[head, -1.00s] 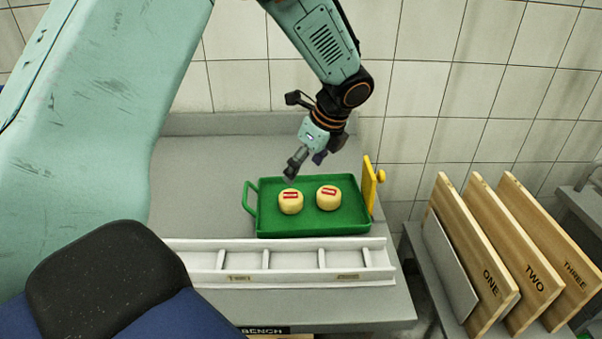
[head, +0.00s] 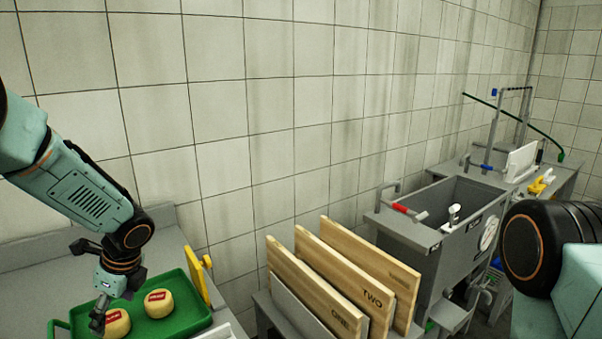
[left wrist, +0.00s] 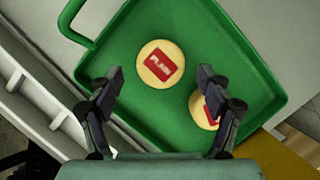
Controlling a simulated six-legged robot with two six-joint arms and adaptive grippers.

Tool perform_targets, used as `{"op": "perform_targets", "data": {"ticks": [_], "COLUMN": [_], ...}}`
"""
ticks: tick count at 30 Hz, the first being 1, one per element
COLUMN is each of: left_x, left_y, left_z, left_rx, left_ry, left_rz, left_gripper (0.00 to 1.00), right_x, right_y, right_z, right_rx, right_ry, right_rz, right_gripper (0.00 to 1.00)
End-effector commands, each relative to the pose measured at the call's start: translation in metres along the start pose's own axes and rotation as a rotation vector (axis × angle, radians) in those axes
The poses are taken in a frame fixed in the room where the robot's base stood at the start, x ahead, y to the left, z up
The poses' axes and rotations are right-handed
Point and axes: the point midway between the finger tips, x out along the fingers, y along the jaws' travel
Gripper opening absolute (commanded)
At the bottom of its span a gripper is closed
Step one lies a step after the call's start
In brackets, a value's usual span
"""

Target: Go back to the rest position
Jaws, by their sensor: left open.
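My left gripper (head: 108,308) is over the green tray (head: 190,321) on the bench in the head view. In the left wrist view its two fingers (left wrist: 163,88) are apart with nothing held between them. Two pale yellow cheese wheels with red labels lie in the tray. One cheese wheel (left wrist: 158,74) lies ahead of the fingers and its label reads PLAIN. The other cheese wheel (left wrist: 199,112) is partly hidden by the right-hand finger. My right arm shows at the right edge of the head view, but its gripper is out of the frame.
A yellow plate (head: 197,279) stands upright at the tray's right end. Wooden boards marked ONE (head: 318,300), TWO (head: 345,268) and another (head: 375,262) stand in a rack beside the bench. A grey sink (head: 465,200) is farther right. A white rack (left wrist: 40,100) runs along the tray.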

Motion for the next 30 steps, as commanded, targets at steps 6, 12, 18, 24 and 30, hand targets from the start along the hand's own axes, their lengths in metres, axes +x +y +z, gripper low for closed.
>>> {"op": "perform_targets", "data": {"ticks": [6, 12, 18, 24, 30], "left_x": [0.037, 0.018, 0.013, 0.013, 0.021], "left_y": [0.001, 0.000, 0.000, 0.000, 0.001], "left_z": [-0.001, 0.006, 0.008, 0.008, 0.005], "left_rx": [0.000, -0.002, -0.001, -0.001, 0.000], "left_ry": [0.000, 0.000, 0.001, 0.000, 0.000], "left_rz": [0.002, -0.002, -0.001, 0.000, 0.002], "left_gripper": [0.78, 0.78, 0.78, 0.78, 0.78], "right_x": [0.005, 0.001, 0.001, 0.001, 0.003], "right_y": [0.000, 0.000, 0.000, 0.000, 0.000], "right_z": [0.000, 0.000, 0.000, 0.000, 0.000], "right_rx": [0.000, 0.000, 0.000, 0.000, 0.000], "right_ry": [0.000, 0.000, 0.000, 0.000, 0.000], "right_rz": [0.000, 0.000, 0.000, 0.000, 0.000], "right_gripper": [0.40, 0.40, 0.40, 0.40, 0.40]}}
